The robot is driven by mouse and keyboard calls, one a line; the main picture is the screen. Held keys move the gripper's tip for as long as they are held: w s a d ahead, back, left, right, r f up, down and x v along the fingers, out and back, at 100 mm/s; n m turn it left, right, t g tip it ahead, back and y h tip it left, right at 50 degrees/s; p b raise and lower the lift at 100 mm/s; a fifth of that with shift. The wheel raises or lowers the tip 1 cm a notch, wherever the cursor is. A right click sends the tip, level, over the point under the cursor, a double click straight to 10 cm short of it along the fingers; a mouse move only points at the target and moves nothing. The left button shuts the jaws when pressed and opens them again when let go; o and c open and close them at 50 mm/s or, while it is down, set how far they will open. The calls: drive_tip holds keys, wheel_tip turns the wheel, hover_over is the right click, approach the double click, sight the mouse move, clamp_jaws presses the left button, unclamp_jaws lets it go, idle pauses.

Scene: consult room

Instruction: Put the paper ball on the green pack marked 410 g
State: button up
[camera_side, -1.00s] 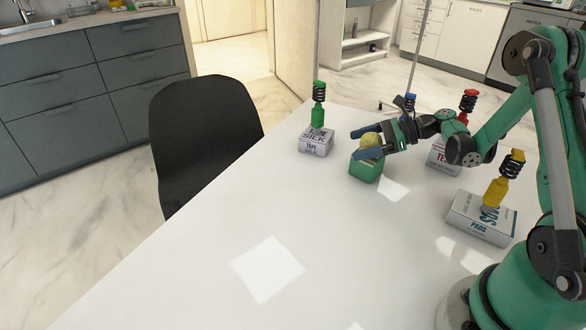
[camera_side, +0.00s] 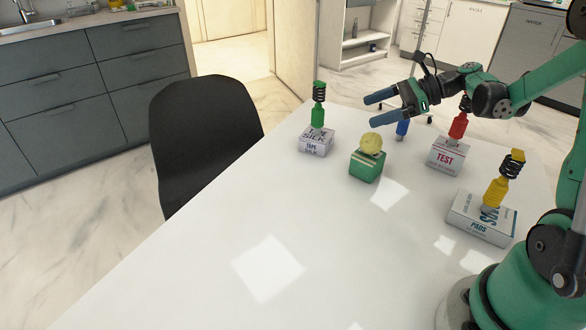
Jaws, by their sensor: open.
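The paper ball (camera_side: 371,143) is a yellowish crumpled ball. It rests on top of a small green pack (camera_side: 366,167) near the middle of the white table; the 410 g marking is too small to read. My gripper (camera_side: 374,109) is open and empty, above and behind the ball and clear of it. Its two dark blue fingers point left.
A green spring-topped piece (camera_side: 318,105) stands on the silk tape box (camera_side: 316,145). A red one (camera_side: 458,125) is on the test box (camera_side: 447,157), a yellow one (camera_side: 497,190) on the pads box (camera_side: 482,220). A blue piece (camera_side: 402,129) is partly hidden. The table's front (camera_side: 200,270) is clear.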

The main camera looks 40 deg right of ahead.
drive_tip(key=s+a+n+g+h, duration=0.1)
drive_tip(key=s+a+n+h, duration=0.3)
drive_tip(key=n, duration=0.9)
drive_tip(key=s+a+n+h, duration=0.4)
drive_tip(key=a+n, duration=0.5)
drive_tip(key=n, duration=0.4)
drive_tip(key=shift+a+g+h, duration=0.3)
drive_tip(key=shift+g+h, duration=0.1)
drive_tip(key=shift+h, duration=0.1)
